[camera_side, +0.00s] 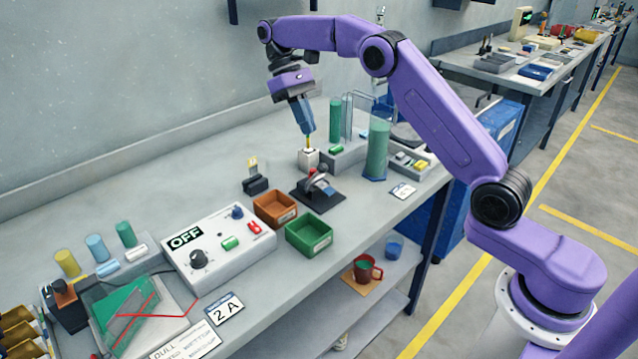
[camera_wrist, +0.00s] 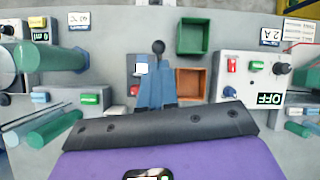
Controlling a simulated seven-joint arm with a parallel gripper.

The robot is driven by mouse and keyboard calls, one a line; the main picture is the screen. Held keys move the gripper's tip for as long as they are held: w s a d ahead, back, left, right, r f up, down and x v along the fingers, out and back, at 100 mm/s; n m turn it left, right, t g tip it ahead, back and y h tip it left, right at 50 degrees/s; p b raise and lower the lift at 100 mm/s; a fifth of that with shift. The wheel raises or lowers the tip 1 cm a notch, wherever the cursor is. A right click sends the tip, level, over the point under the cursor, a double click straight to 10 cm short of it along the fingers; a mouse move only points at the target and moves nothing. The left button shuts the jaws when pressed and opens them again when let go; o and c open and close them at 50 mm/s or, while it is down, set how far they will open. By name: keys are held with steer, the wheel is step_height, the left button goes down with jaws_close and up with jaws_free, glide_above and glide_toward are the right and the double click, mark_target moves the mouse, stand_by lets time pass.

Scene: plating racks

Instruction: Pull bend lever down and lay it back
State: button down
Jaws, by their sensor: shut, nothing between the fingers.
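A dark round knob, seemingly the lever's, shows beside a white block (camera_side: 308,159) in the side view; the black ball knob (camera_wrist: 158,46) also shows just past my fingertips in the wrist view. My gripper (camera_side: 308,140) points down above the white block, close to the jig. In the wrist view its blue fingers (camera_wrist: 157,63) are together with nothing between them. They hide part of the jig and the lever's shaft. I cannot tell whether they touch the knob.
Brown (camera_side: 275,209) and green (camera_side: 309,234) open trays sit in front of the jig. A control box (camera_side: 218,248) reading OFF stands left of them. A green cylinder (camera_side: 377,149) and a grey rack (camera_side: 345,156) stand behind, to the right. The bench's back left is clear.

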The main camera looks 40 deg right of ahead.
steer(key=s+a+f+n+h, duration=0.2)
steer(key=s+a+n+h, duration=0.3)
steer(key=s+n+h, duration=0.6)
steer(key=a+r+n+t+h, duration=0.2)
steer(key=a+n+t+h, duration=0.3)
steer(key=n, duration=0.5)
steer(key=a+r+n+t+h, duration=0.2)
steer(key=a+n+t+h, duration=0.1)
steer(key=n+t, duration=0.55)
step_height(320, 180, down, 15)
steer(key=n+g, duration=0.2)
steer(key=x, duration=1)
steer(key=shift+w+d, duration=0.15)
steer(key=shift+w, duration=0.2)
steer(key=shift+w+r, duration=0.1)
steer(key=shift+r, duration=0.05)
